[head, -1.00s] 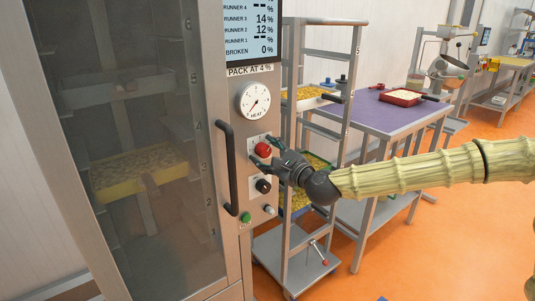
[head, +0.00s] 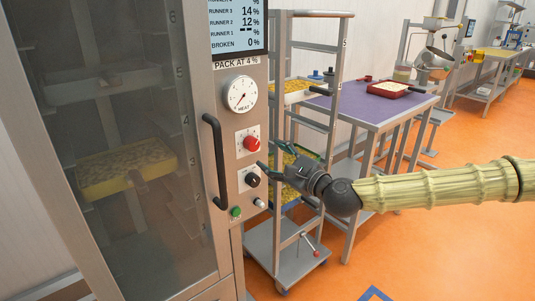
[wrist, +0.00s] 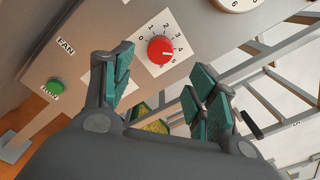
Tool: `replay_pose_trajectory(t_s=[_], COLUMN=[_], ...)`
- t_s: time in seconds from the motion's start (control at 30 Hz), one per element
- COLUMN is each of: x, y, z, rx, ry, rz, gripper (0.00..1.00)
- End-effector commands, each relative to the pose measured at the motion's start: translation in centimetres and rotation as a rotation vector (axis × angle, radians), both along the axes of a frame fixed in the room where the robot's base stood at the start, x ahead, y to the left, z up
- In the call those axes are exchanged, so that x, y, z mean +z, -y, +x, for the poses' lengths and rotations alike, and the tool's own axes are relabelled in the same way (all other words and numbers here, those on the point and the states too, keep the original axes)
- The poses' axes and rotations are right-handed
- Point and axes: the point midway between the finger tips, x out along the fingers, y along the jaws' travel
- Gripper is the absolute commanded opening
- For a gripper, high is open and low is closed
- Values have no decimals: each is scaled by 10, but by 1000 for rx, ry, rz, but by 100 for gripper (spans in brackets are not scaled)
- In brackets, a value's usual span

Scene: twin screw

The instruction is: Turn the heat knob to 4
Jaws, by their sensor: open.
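The red heat knob (head: 251,143) sits on a pale scale plate on the steel panel, below the round HEAT gauge (head: 241,95). In the wrist view the red knob (wrist: 160,49) shows in full with numbers around it. Its pale mark points right, close to the 4; the exact setting is hard to read. My gripper (head: 264,171) is open and empty, below and right of the red knob and close to the black knob. In the wrist view its teal-padded fingers (wrist: 163,75) are spread apart, and the red knob appears beyond the gap, apart from them.
The black knob (head: 253,180) and green button (head: 236,212) lie below the red knob. A vertical door handle (head: 215,162) stands out to the left. A wheeled rack (head: 333,90) stands close on the right, before a purple-topped table (head: 372,108).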

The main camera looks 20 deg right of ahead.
Motion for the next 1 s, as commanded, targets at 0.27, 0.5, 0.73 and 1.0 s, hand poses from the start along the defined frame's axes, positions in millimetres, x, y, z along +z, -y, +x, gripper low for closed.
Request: replay_pose_trajectory(t_s=[0.27, 0.5, 0.73, 1.0], x=[0, -1, -1, -4], y=[9, 10, 10, 8], z=[-22, -28, -28, -28], rx=[-1, -1, 0, 4], ry=[-1, -1, -1, -6], rz=[2, 0, 0, -7], gripper=[58, 58, 58, 58])
